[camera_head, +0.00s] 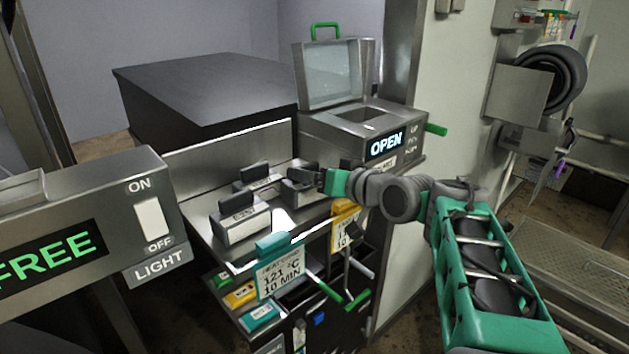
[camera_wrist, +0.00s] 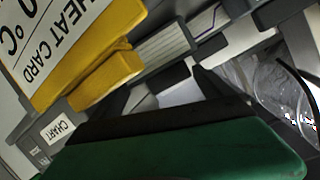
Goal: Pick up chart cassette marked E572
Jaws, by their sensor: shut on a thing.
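Several grey cassettes with dark top handles stand on the steel shelf (camera_head: 205,205) in the head view. One is the front-left cassette (camera_head: 240,224), another the cassette behind it (camera_head: 258,178). My gripper (camera_head: 318,180) reaches in from the right and is shut on the handle of the rightmost cassette (camera_head: 299,190). That cassette looks upright at the shelf; I cannot tell whether it still touches it. Its marking is hidden, and the other labels are too small to read surely. In the wrist view, my dark fingers (camera_wrist: 165,92) show beyond the green palm.
A yellow heat card (camera_wrist: 85,45) is close to my fingers in the wrist view. A white heat card (camera_head: 278,275) with a teal top hangs at the shelf front. An open-lidded box (camera_head: 345,122) stands behind. A light-switch panel (camera_head: 150,217) is at left.

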